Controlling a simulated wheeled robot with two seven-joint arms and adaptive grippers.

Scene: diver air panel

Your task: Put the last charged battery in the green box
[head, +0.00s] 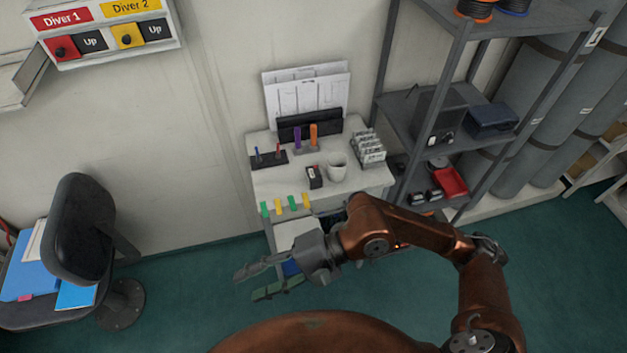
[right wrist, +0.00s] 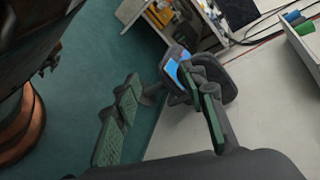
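My right gripper (head: 247,287) hangs in front of the small white desk, above the green floor, with its fingers apart and nothing between them. The right wrist view also shows its two green-padded fingers (right wrist: 162,78) spread and empty. A small dark block with a white and red face (head: 314,177) stands on the desk, left of a white mug; I cannot tell whether it is a battery. I cannot make out a green box in either view. My left gripper is in neither view.
The white desk (head: 270,182) also holds a mug (head: 337,171), a card rack (head: 368,149) and pen stands. A black chair (head: 83,230) is at left. Green floor between is clear.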

